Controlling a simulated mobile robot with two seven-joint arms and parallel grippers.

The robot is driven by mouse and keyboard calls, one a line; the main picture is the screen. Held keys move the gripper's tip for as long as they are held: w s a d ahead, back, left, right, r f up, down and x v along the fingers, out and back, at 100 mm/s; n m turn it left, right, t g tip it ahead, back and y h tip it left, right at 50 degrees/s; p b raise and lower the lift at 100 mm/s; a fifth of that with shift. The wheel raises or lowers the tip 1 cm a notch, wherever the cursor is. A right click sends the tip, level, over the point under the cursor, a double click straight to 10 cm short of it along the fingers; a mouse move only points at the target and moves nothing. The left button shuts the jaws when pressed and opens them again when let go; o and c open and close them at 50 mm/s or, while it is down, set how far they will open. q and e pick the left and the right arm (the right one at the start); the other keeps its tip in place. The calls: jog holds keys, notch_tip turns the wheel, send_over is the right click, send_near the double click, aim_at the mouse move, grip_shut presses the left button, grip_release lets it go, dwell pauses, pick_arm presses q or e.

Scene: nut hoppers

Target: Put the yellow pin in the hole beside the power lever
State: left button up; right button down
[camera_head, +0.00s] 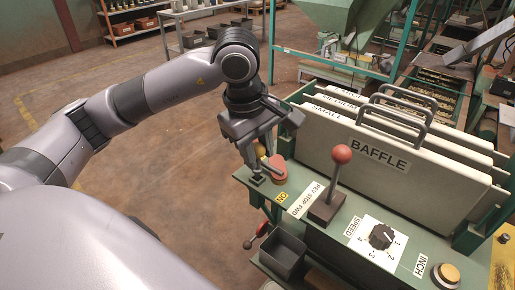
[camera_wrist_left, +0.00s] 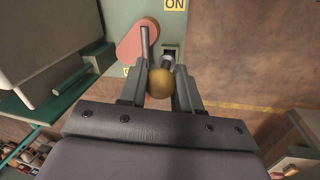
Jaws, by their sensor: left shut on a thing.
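My left gripper (camera_head: 260,158) reaches down over the left corner of the green machine panel. It is shut on the yellow pin, whose round yellow knob (camera_wrist_left: 160,83) sits between the fingers in the left wrist view. A short grey metal part shows beyond the knob, partly hidden by the fingers. The power lever (camera_head: 278,168) has a red rounded base with a metal bar, and it also shows in the left wrist view (camera_wrist_left: 138,40). A small dark block (camera_head: 257,180) stands beside the lever, under the fingertips. I cannot tell whether the pin is in the hole.
A red-knobbed lever (camera_head: 341,155), a speed dial (camera_head: 382,236) and an inch button (camera_head: 446,273) stand along the panel. White baffle plates (camera_head: 400,160) with handles rise behind. A grey bin (camera_head: 283,253) hangs below. The floor at left is clear.

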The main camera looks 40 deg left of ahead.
pick_arm(q)
jog(key=shift+f+b, duration=0.6)
jog(key=shift+f, duration=0.2)
jog(key=o, duration=1.1)
jog(key=shift+o, duration=0.2)
jog(key=r, duration=0.4)
jog(key=s+r, duration=0.1)
jog(key=shift+a+r+p, duration=0.15)
jog(key=shift+r+p, duration=0.15)
jog(key=shift+r, duration=0.1)
jog(key=shift+s+r, duration=0.15)
jog(key=shift+r, duration=0.5)
